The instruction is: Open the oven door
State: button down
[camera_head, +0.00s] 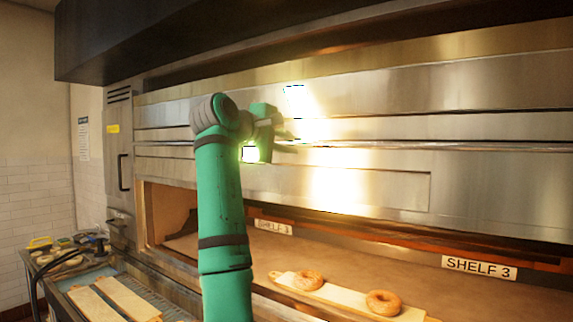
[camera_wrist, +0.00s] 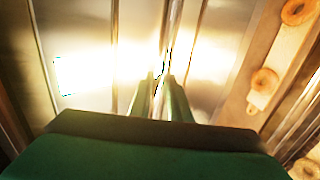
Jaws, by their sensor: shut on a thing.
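The oven (camera_head: 480,90) has a wide stainless steel front with strong glare in the middle. A long horizontal bar handle (camera_head: 420,149) runs across the oven door panel (camera_head: 370,185). My green gripper (camera_head: 287,142) is at this bar, left of the picture's middle. In the wrist view the bar handle (camera_wrist: 173,25) runs down between the fingers of my gripper (camera_wrist: 163,88), which are shut on it. Below the panel, the oven chamber shows open. Glare and my arm hide part of the panel.
In the chamber, a wooden board (camera_head: 340,295) holds bagels (camera_head: 308,280), below a "SHELF 3" label (camera_head: 478,267). At the left are a counter with wooden boards (camera_head: 125,297) and a dark vertical side handle (camera_head: 123,172). A dark hood (camera_head: 150,35) overhangs the oven.

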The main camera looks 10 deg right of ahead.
jog(key=shift+w+r, duration=0.1)
jog(key=shift+r, duration=0.35)
jog(key=shift+d, duration=0.1)
jog(key=c, duration=1.7)
grip_release()
jog(key=shift+w+f, duration=0.15)
jog(key=shift+o, duration=0.2)
jog(key=shift+s+a+r, duration=0.2)
jog(key=shift+s, duration=0.1)
jog(key=v, duration=1)
jog(key=shift+s+a, duration=0.15)
jog(key=shift+a, duration=0.1)
jog(key=shift+d, duration=0.1)
